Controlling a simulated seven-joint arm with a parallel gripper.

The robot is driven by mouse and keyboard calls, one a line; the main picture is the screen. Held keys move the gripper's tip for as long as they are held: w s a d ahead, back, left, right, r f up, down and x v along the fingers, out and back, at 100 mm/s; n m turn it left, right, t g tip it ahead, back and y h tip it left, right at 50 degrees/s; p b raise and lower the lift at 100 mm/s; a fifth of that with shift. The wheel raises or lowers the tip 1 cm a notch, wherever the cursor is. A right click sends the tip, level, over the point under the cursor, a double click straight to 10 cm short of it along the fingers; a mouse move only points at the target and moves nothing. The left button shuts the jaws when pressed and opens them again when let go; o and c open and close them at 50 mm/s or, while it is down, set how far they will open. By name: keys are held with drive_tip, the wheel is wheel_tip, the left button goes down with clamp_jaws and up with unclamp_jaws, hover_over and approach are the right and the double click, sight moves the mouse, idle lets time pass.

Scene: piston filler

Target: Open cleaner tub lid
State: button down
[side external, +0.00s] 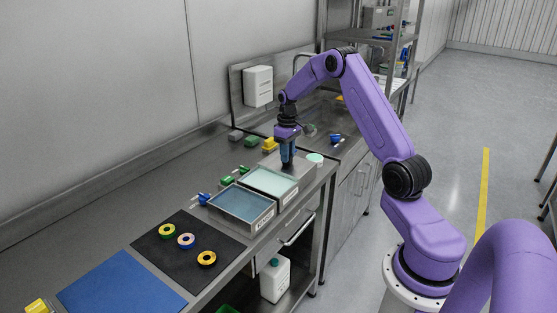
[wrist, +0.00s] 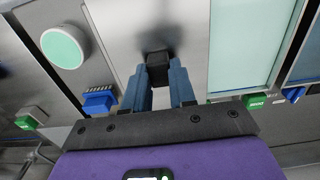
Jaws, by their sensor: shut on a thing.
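My gripper (side external: 288,162) points down over the far end of the row of tubs. In the wrist view, the blue fingers of my gripper (wrist: 160,73) are shut on a black knob (wrist: 158,57) on a flat steel lid (wrist: 185,25). The lid (side external: 303,168) lies beside an uncovered tub of pale teal liquid (side external: 270,181). I cannot tell whether the lid rests fully on its tub. What is under it is hidden.
A second uncovered tub holds darker blue liquid (side external: 240,204). A round container with a mint-green top (wrist: 63,47) stands beside the lid. A black mat (side external: 173,268) carries several colored rings. A blue mat (side external: 122,286) lies nearer. A sink area is behind.

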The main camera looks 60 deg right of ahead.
drive_tip(key=shift+d, duration=0.5)
drive_tip(key=c, duration=0.9)
unclamp_jaws()
drive_tip(key=shift+r, duration=0.1)
wheel_tip(320, 180, up, 17)
drive_tip(key=shift+r, duration=0.15)
